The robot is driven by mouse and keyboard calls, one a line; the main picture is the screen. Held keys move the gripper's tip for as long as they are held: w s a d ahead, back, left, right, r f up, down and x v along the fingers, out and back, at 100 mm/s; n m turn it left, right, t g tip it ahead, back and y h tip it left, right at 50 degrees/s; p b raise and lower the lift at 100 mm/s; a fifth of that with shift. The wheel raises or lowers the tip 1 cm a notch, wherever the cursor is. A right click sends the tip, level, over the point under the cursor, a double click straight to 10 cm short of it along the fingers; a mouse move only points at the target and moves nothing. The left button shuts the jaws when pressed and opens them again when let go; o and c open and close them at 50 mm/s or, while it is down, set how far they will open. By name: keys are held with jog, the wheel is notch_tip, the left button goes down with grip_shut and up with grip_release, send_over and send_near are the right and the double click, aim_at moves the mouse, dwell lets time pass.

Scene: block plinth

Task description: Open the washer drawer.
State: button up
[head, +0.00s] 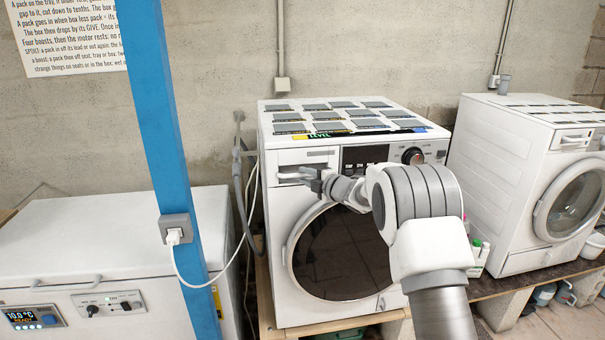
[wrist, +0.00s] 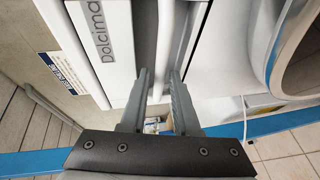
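The washer (head: 340,215) stands in the middle of the head view, with its round dark door below. Its drawer (head: 307,157) is at the upper left of the front and looks closed, flush with the panel. In the wrist view the drawer front (wrist: 92,40) carries the word "Dolcima". A pale handle bar (wrist: 172,30) runs along its edge. My gripper (head: 300,176) is at the drawer's lower edge. In the wrist view its two fingers (wrist: 159,75) are apart, one on each side of the bar's line. Whether they touch the bar is unclear.
A blue post (head: 160,130) with a socket and white cable stands left of the washer. A white chest unit (head: 100,240) is further left. A second washer (head: 530,170) stands at right. Flat dark packs cover the washer's top.

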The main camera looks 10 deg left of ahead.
jog(key=shift+x, duration=1.05)
grip_shut()
dwell(0.8)
